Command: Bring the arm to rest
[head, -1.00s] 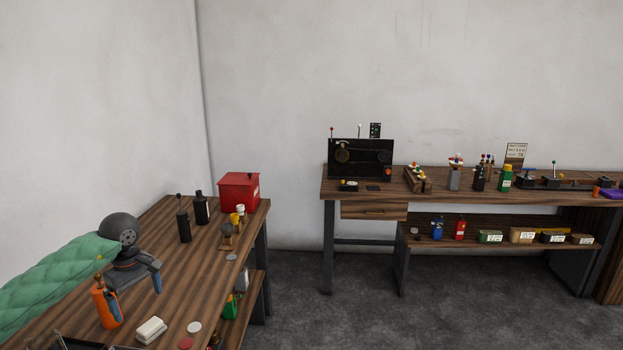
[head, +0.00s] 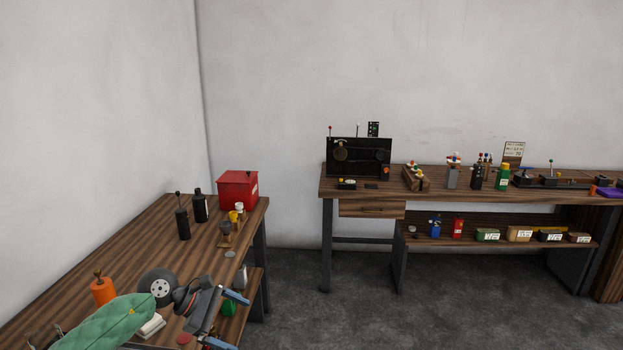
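My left arm, in a green quilted sleeve, comes in from the lower left of the head view. Its gripper (head: 227,320) is over the right edge of the left bench (head: 130,240). Its two blue-tipped fingers are spread apart, with nothing seen between them. The wrist hides part of a white block (head: 153,324) on the bench. My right gripper is not in view.
An orange cylinder (head: 103,292) stands left of my wrist. Black bottles (head: 183,222) and a red box (head: 238,190) stand farther back. A green item (head: 229,308) sits on the lower shelf. A second bench (head: 372,208) stands along the back wall; dark floor lies between.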

